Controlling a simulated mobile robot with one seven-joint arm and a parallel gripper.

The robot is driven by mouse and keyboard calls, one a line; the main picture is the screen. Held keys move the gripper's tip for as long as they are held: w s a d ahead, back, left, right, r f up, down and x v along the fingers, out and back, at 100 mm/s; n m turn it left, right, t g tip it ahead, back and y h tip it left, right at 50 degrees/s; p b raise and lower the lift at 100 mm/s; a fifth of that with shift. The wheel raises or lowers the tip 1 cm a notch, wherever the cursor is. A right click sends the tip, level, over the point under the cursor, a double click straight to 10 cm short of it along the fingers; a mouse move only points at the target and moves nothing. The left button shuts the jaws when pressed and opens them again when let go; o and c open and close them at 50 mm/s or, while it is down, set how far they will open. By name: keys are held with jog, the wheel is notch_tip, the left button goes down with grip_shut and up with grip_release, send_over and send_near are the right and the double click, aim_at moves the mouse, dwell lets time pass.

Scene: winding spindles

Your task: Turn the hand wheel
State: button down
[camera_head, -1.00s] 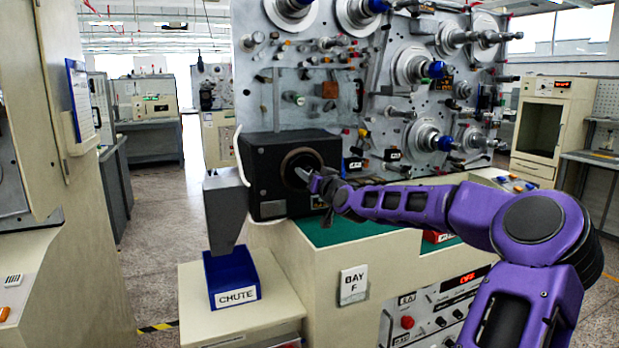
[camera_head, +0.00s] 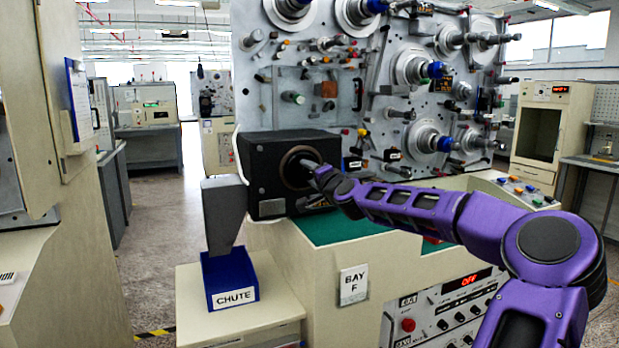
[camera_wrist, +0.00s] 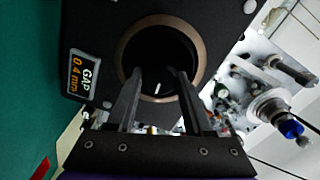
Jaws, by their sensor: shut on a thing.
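The black box (camera_head: 262,180) stands on the green top of the bay F bench. Its front has a round opening with a brownish ring (camera_head: 285,178). In the wrist view the ring (camera_wrist: 124,50) surrounds a dark round part with a short white mark (camera_wrist: 157,88), which I take for the hand wheel. My gripper (camera_head: 308,163) reaches into the ring from the right. In the wrist view the two fingers of my gripper (camera_wrist: 157,74) stand apart, one on each side of the white mark, against the dark part. Where they touch it is too dark to see clearly.
A label reading GAP 0.4 mm (camera_wrist: 82,80) is beside the ring. A grey chute (camera_head: 224,215) leads down to a blue bin (camera_head: 230,278) left of the box. A metal panel (camera_head: 285,60) with several spindles rises behind. A control panel (camera_head: 450,305) reads OFF.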

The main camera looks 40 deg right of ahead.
jog(key=shift+f+m+b, duration=0.1)
jog(key=shift+m+b, duration=0.5)
jog(key=shift+m, duration=1.4)
jog(key=shift+c, duration=1.5)
grip_release()
jog(key=shift+s, duration=0.1)
jog(key=v, duration=1.7)
jog(key=shift+s, duration=0.15)
